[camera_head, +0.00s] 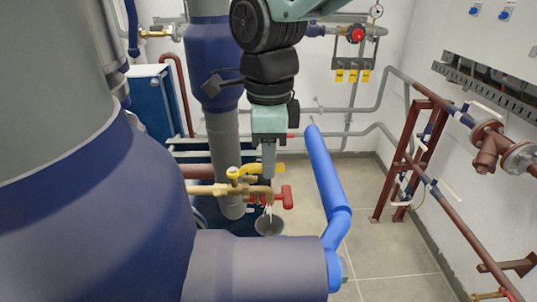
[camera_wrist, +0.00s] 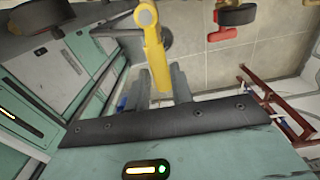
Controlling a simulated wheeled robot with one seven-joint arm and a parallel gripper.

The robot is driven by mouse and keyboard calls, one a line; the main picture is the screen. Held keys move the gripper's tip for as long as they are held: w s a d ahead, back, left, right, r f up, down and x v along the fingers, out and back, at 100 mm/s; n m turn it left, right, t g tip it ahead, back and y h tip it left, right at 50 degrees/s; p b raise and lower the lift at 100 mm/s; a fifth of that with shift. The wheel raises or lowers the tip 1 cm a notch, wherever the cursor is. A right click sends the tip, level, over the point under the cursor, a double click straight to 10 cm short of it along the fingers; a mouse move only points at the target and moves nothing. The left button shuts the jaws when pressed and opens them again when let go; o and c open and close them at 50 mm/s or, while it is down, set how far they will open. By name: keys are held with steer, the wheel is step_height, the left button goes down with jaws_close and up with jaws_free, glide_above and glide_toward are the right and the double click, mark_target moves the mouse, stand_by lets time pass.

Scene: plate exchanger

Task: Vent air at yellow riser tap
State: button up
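The yellow riser tap (camera_head: 245,172) sits on a brass pipe in the head view, its lever lying roughly along the pipe. My gripper (camera_head: 268,172) comes down from above onto the lever's right part. In the wrist view the yellow lever (camera_wrist: 154,45) runs between the two grey fingers of my gripper (camera_wrist: 160,77). The fingers are close together, one along each side of the lever, and look shut on it. Thin pale streams (camera_head: 268,211) hang below the pipe's outlet, above a grey funnel-like cup (camera_head: 269,226).
A red-handled tap (camera_head: 283,197) is just right of the outlet; red handles also show in the wrist view (camera_wrist: 237,16). A large blue-grey vessel (camera_head: 95,215) fills the left. A bright blue lever (camera_head: 326,180) rises at right. Floor (camera_head: 385,235) is clear before the dark red frame (camera_head: 432,130).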

steer(key=shift+o, duration=1.2)
steer(key=shift+r, duration=0.1)
step_height(320, 180, up, 17)
steer(key=b, duration=0.3)
steer(key=shift+r, duration=0.1)
